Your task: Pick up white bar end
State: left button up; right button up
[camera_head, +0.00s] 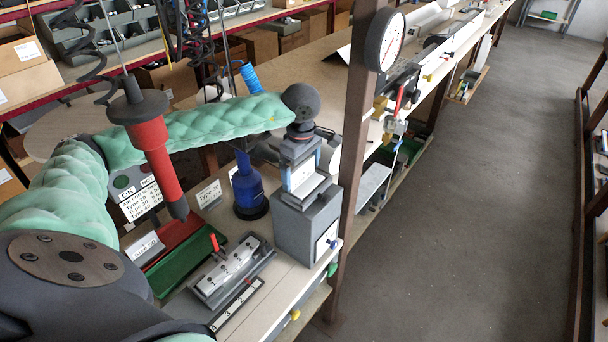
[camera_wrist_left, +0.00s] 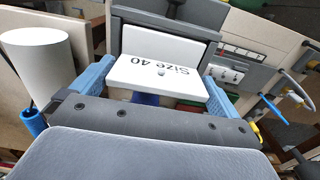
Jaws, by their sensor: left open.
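A white block marked "Size 40" (camera_wrist_left: 160,72), seemingly the white bar end, sits in a grey holder (camera_wrist_left: 168,38) in the left wrist view. In the head view the white block (camera_head: 304,184) shows at the top of a grey box-like stand (camera_head: 305,228) by the bench's right edge. My left gripper (camera_head: 303,168) is over it, pointing down, with its blue fingers open on either side of the block. The left wrist view shows the same gripper (camera_wrist_left: 155,92) with the block between and beyond the fingers. I cannot tell whether the fingers touch it. My right gripper is not in view.
A blue bottle-shaped tool (camera_head: 248,188) stands left of the grey stand. A red hanging screwdriver (camera_head: 152,150) is near my left arm. A green tray (camera_head: 184,262) and a grey slotted block (camera_head: 232,270) lie at the front. A dark post (camera_head: 354,130) rises just right of the gripper.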

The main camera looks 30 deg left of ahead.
pick_arm(q)
jog(key=shift+f, duration=0.25)
jog(key=shift+c, duration=0.2)
jog(key=c, duration=0.7)
jog(key=shift+o, duration=0.2)
jog(key=shift+r, duration=0.1)
